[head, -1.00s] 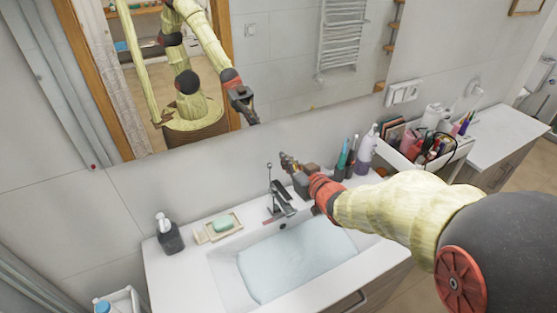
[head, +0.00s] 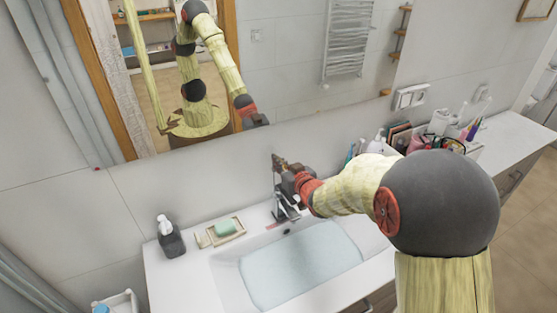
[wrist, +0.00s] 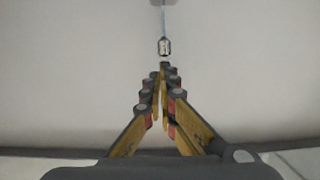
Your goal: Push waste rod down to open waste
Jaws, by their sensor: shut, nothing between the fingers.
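The waste rod (wrist: 165,46) shows in the wrist view as a small metal knob on a thin stem, just beyond my fingertips. The stem runs up the picture from the knob. My gripper (head: 277,161) is shut and empty, its fingers closed to a point above the faucet (head: 287,211) in the head view. In the wrist view the closed fingertips (wrist: 163,70) are lined up with the knob; I cannot tell whether they touch it. In the head view the gripper largely hides the knob.
The sink basin (head: 300,265) lies in front of the faucet. A soap dish (head: 221,234) and a dark soap dispenser (head: 170,238) stand to the left. Bottles and an organizer at right are partly behind my arm. The wall and mirror (head: 300,60) rise behind the sink.

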